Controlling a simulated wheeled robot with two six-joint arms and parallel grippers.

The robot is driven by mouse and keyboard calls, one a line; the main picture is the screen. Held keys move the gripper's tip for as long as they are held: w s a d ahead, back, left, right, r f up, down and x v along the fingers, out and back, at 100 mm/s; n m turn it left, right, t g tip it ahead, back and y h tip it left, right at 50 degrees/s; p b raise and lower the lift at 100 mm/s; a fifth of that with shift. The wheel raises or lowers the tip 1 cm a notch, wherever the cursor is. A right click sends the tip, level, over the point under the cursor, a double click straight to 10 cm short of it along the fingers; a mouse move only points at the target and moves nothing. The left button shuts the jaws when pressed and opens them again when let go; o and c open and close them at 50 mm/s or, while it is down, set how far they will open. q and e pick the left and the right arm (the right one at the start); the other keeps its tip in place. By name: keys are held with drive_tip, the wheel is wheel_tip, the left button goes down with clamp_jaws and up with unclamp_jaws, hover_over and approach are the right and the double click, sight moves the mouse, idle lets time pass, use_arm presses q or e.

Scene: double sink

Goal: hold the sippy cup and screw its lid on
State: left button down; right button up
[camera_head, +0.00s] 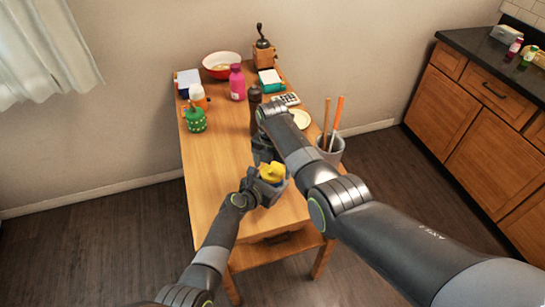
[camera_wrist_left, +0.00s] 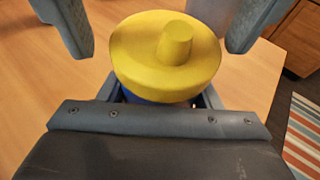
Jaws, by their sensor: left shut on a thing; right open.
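The sippy cup has a blue body (camera_wrist_left: 155,96), mostly hidden under its yellow lid (camera_wrist_left: 140,55), a disc with a raised spout. The lid also shows in the head view (camera_head: 271,172), near the table's front part. It sits on top of the cup; I cannot tell whether it is threaded on. My left gripper (camera_head: 272,184) is shut on the cup's body below the lid. My right gripper (camera_head: 264,153) is just beyond the lid, open; in the left wrist view its two fingers stand wide apart, either side of the lid. I see no contact with the lid.
On the wooden table (camera_head: 222,165) stand a green pot (camera_head: 195,120), a pink bottle (camera_head: 237,82), a dark bottle (camera_head: 255,97), a red bowl (camera_head: 221,65), a grinder (camera_head: 264,50) and a grey holder with sticks (camera_head: 331,147). The table's left front is clear.

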drive_tip(key=shift+f, duration=0.8)
drive_tip(key=shift+c, duration=0.4)
drive_tip(key=c, duration=0.9)
drive_tip(key=m, duration=0.6)
drive_tip(key=shift+m, duration=0.4)
drive_tip(key=o, duration=1.1)
drive_tip(key=shift+r, duration=2.3)
